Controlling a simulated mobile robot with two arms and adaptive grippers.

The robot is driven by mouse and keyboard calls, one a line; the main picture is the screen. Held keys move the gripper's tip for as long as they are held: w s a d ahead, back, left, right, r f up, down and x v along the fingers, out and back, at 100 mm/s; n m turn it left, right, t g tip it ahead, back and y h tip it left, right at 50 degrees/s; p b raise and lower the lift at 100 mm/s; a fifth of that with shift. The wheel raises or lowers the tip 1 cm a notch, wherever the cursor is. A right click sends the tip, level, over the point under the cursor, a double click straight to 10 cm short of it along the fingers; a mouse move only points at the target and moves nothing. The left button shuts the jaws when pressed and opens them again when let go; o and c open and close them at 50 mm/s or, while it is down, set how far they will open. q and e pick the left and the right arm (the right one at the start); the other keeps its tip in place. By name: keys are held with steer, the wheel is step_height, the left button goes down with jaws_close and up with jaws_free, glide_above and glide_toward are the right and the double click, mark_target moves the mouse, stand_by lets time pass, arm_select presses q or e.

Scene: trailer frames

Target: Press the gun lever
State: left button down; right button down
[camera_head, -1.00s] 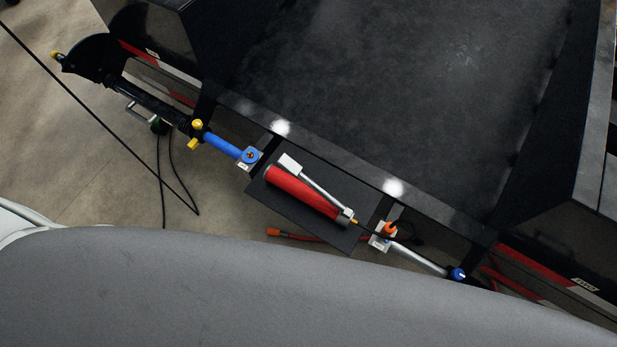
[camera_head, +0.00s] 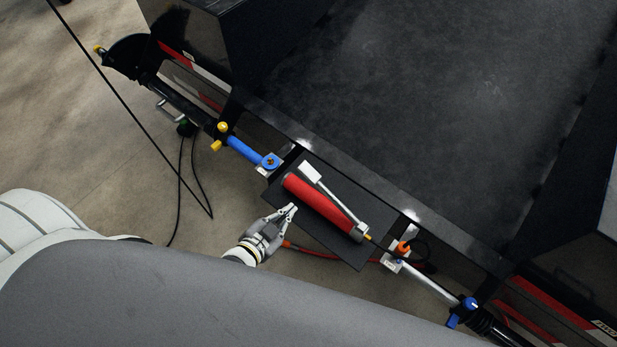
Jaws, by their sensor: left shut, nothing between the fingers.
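The gun lies on a dark plate (camera_head: 290,222) at the trailer's front. It has a red cylindrical body (camera_head: 318,204) and a silver lever (camera_head: 313,176) along its upper side, with a pale flat end at the upper left. A metal head (camera_head: 359,231) joins both at the lower right. My left gripper (camera_head: 291,210) is at the near left edge of the red body, with its fingertips together and nothing visible between them. It is on the opposite side of the body from the lever. I cannot tell whether it touches the body. My right gripper is not in view.
A blue-handled valve (camera_head: 246,151) is left of the plate. An orange fitting (camera_head: 402,247) and a silver rod with a blue knob (camera_head: 470,303) are at right. A red hose (camera_head: 330,257) runs below the plate. The black trailer bed (camera_head: 440,110) lies beyond; a black cable hangs at left.

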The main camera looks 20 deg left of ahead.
arm_select(q)
step_height(320, 180, up, 10)
steer(key=w+d+m+t+h, duration=0.1)
steer(key=t, duration=0.1)
steer(key=shift+d, duration=0.3)
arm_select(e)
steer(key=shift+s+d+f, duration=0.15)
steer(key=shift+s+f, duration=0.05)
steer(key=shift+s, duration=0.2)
arm_select(q)
steer(key=shift+w, duration=0.15)
steer(key=w+f, duration=0.6)
steer(key=w, duration=0.4)
steer(key=shift+d, duration=0.4)
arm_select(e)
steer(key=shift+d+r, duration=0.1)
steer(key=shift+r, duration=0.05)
